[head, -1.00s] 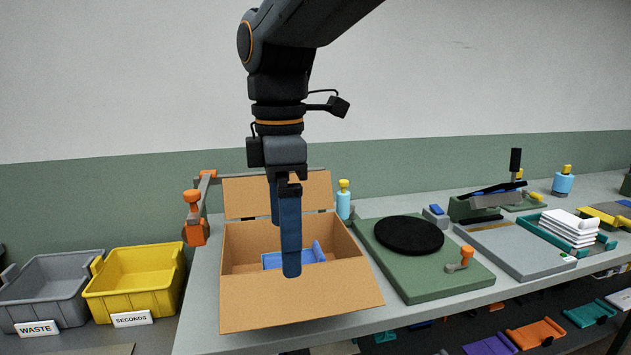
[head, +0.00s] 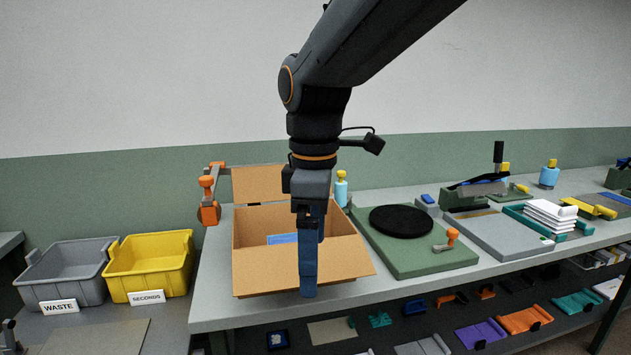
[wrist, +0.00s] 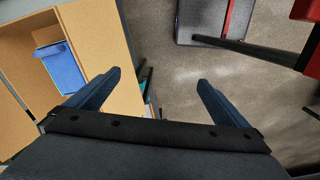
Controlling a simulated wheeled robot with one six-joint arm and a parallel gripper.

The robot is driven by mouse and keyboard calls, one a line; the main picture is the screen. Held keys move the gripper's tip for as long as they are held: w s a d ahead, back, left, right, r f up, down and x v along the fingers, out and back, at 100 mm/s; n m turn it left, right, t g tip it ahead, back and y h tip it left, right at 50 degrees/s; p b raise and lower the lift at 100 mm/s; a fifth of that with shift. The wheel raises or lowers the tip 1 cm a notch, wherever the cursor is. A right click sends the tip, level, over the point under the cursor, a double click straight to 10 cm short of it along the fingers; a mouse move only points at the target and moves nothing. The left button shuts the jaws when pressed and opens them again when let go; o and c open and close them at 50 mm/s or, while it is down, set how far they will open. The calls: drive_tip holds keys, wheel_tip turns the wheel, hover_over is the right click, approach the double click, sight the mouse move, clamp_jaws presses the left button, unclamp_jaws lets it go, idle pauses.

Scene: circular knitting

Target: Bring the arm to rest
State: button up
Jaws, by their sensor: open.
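My gripper (wrist: 160,90) points down with its two blue fingers spread apart and nothing between them in the wrist view. In the head view my gripper (head: 309,290) hangs in front of the open cardboard box (head: 345,258), hiding part of its front. The wrist view shows bare floor between and beyond the fingertips, with the box (wrist: 105,45) to the left. A blue item (head: 282,239) lies inside the box; it also shows as a blue tray-like piece (wrist: 62,66) in the wrist view.
A grey WASTE bin (head: 66,270) and a yellow SECONDS bin (head: 150,265) stand left of the bench. A green board with a black disc (head: 400,221) lies right of the box. A lower shelf holds several coloured parts. A red-and-black structure (wrist: 225,20) shows over the floor.

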drive_tip(key=s+d+f+m, duration=0.2)
drive_tip(key=d+f+m, duration=0.6)
drive_tip(key=d+f, duration=0.1)
drive_tip(key=s+d+f+m, duration=0.2)
drive_tip(key=d+f+m, duration=0.6)
drive_tip(key=d+m, duration=0.1)
drive_tip(key=shift+s+d+f+t, duration=0.2)
drive_tip(key=shift+d+f+t, duration=0.2)
drive_tip(key=shift+d, duration=0.5)
